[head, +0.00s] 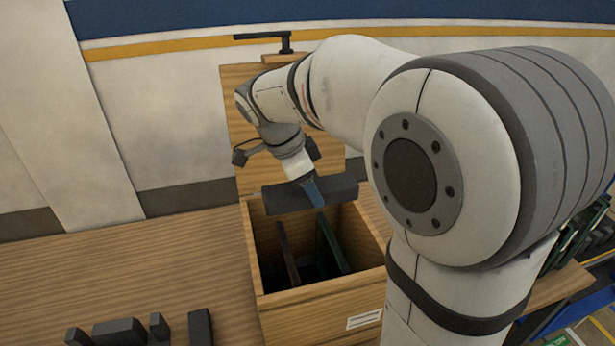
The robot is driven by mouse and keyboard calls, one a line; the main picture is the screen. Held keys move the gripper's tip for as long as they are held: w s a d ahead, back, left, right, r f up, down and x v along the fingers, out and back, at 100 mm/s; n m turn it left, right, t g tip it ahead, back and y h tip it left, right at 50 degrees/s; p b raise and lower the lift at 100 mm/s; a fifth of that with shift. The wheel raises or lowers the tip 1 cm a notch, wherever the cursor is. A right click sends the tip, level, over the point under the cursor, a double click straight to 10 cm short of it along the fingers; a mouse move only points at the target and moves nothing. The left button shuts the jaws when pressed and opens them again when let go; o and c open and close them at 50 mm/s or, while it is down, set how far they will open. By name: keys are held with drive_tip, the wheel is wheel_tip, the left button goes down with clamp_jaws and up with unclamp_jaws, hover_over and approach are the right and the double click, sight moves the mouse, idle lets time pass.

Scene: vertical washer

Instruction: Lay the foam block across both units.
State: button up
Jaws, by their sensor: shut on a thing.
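The lower parts of the units are hidden in shadow.
The box's wooden lid (243,120) stands open at the back, with a dark handle-like fitting (270,40) on top. Several dark blocks (120,331) stand at the table's front left. The wooden table (130,270) left of the box is clear. Dark green boards (580,235) stand at the right.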

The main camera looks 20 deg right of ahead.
wheel_tip(320, 180, down, 13)
drive_tip(key=b, duration=0.8)
drive_tip(key=shift+f+b, duration=0.15)
drive_tip(key=shift+b, duration=0.25)
drive_tip(key=o, duration=1)
